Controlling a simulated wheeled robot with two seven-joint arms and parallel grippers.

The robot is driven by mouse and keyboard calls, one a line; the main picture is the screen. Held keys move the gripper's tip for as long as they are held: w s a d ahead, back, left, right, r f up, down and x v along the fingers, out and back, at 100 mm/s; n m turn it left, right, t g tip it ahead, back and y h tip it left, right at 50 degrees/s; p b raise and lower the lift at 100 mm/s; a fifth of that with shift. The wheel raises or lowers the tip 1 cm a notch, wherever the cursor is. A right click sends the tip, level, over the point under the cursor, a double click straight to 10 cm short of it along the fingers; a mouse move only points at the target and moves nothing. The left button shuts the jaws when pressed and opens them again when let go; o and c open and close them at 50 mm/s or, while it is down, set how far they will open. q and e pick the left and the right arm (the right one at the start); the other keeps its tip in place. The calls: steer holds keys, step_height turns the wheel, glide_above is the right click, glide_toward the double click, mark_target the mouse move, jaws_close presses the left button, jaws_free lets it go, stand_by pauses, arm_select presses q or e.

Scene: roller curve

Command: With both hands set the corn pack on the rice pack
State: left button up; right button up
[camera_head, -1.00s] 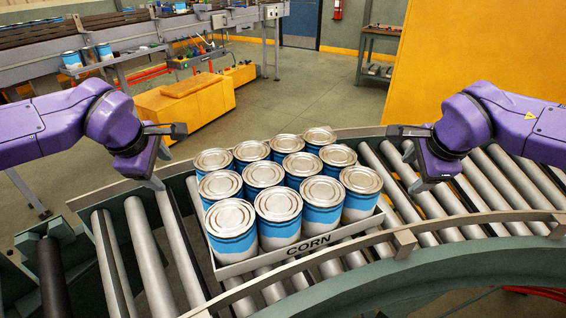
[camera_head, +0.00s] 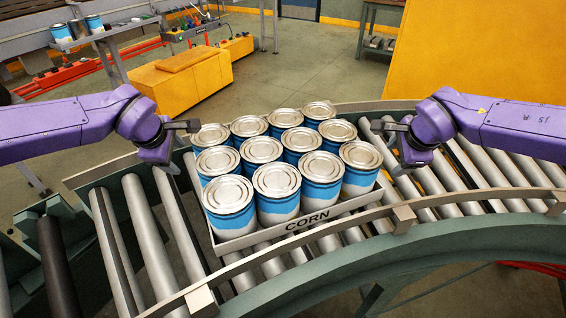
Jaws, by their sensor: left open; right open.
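The corn pack (camera_head: 308,222) is a shallow white tray marked CORN, holding several silver-topped cans with blue and white sides. It sits on the rollers in the middle of the head view. My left gripper (camera_head: 184,148) is open at the pack's left side, close to the back left cans. My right gripper (camera_head: 392,146) is open at the pack's right side, close to the back right cans. I cannot tell whether either gripper touches the pack. No rice pack can be made out in this view.
The curved roller conveyor (camera_head: 140,235) has bare rollers left and right of the pack. A curved guard rail (camera_head: 345,232) runs along its near edge. Yellow boxes (camera_head: 183,85) stand on the floor behind, and a large yellow panel (camera_head: 480,55) stands at the back right.

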arm_select(q)
steer(key=x, duration=0.5)
arm_select(e)
steer(key=x, duration=0.5)
arm_select(q)
steer(key=shift+w+d+f, duration=0.15)
steer(key=shift+d, duration=0.05)
arm_select(e)
steer(key=shift+w+a+f, duration=0.15)
steer(key=shift+a+f, duration=0.05)
steer(key=shift+a, duration=0.1)
arm_select(q)
steer(key=shift+d, duration=0.35)
arm_select(e)
steer(key=shift+a, duration=0.3)
arm_select(q)
steer(key=shift+d, duration=0.15)
arm_select(e)
steer(key=shift+a+r, duration=0.15)
steer(key=shift+a, duration=0.05)
